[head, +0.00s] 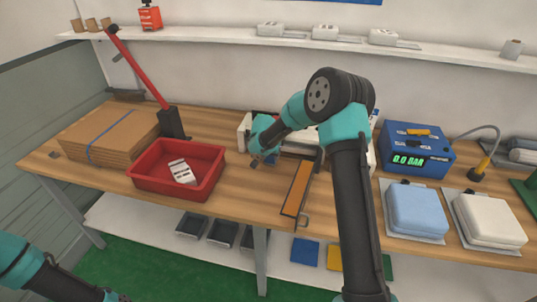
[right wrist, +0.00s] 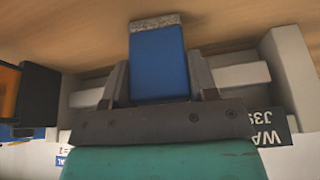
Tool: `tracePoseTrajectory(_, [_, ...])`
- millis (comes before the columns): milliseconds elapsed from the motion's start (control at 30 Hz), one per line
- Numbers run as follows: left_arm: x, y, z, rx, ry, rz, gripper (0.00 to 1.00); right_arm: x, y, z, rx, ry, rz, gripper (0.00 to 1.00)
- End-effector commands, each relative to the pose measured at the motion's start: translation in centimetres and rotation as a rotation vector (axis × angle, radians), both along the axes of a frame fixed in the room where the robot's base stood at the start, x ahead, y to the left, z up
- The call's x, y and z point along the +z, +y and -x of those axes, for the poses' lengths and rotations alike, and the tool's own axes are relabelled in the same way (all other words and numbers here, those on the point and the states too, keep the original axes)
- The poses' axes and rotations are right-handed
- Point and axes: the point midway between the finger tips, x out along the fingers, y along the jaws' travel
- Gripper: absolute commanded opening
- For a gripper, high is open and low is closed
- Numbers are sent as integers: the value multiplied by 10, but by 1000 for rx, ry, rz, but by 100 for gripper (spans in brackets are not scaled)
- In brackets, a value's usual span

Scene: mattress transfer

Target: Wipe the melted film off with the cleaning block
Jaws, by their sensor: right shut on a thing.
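My right gripper (right wrist: 158,85) is shut on the cleaning block (right wrist: 159,62), a blue block with a grey, speckled strip at its end. In the head view my right gripper (head: 262,154) is low over the middle of the bench, at a white machine largely hidden behind my arm. A long bar with an orange strip (head: 297,188) extends toward the bench's front edge beside it. I cannot make out the melted film in either view. Only links of my left arm show at the lower left; its gripper is out of frame.
A red tray (head: 146,184) with a white item (head: 182,172) stands left, beside stacked cardboard (head: 108,137) and a red-handled lever (head: 140,70). A blue gauge box (head: 417,151), a light blue pack (head: 416,208) and a white pack (head: 489,219) stand right.

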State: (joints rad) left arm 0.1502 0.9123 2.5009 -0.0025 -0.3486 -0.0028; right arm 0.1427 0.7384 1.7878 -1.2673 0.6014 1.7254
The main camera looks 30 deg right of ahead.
Motion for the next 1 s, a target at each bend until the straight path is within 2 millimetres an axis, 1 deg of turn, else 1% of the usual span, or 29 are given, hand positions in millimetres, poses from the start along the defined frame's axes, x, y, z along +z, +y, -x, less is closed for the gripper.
tracePoseTrajectory(467, [0,0,0,0,0,0,55,-2,-25,21,0,1,1,24])
tracePoseTrajectory(833, [0,0,0,0,0,0,55,-3,-26,23,0,2,-1,24])
tracePoseTrajectory(1000, [0,0,0,0,0,0,55,5,-26,22,-1,0,0,24])
